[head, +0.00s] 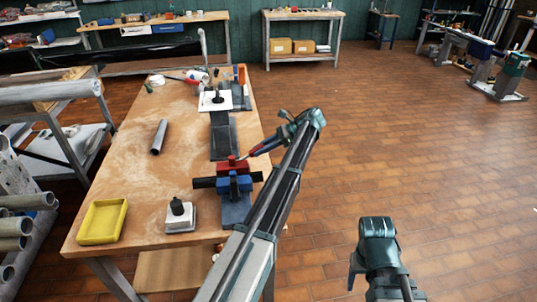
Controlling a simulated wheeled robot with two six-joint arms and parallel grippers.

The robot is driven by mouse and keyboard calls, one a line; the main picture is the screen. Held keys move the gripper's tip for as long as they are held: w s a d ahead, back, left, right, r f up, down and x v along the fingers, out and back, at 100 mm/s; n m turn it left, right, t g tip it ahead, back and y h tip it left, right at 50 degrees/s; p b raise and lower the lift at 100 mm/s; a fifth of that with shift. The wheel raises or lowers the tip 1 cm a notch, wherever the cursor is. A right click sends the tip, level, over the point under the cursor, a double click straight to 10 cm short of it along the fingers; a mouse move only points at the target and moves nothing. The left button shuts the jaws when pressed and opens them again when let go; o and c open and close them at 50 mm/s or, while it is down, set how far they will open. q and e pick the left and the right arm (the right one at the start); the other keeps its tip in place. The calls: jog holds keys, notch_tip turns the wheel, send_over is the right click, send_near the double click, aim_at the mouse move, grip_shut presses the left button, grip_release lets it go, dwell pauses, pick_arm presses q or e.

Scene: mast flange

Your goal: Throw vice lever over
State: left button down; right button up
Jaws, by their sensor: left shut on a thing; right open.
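The vice (234,184), with red and blue blocks and dark bars out to its sides, stands at the right edge of the wooden workbench (135,180). My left gripper (252,153) reaches in from the right, just above and beside the vice's red part. It is shut on a thin piece there, which looks like the vice lever; the fingers largely hide it, so its angle is unclear. My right gripper (355,272) is open and empty over the floor, right of the bench, and its fingers are small in view.
On the bench are a grey tube (158,136), a yellow tray (82,237), a white block with a black knob (180,219) and a white plate (206,105) with a black part. A pipe rack (15,228) stands at left.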

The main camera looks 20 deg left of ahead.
jog(key=shift+d+f, duration=0.1)
jog(key=shift+d, duration=0.05)
pick_arm(q)
jog(key=c, duration=0.6)
grip_release()
jog(key=shift+f, duration=0.1)
jog(key=shift+c, duration=0.2)
jog(key=shift+w, duration=0.1)
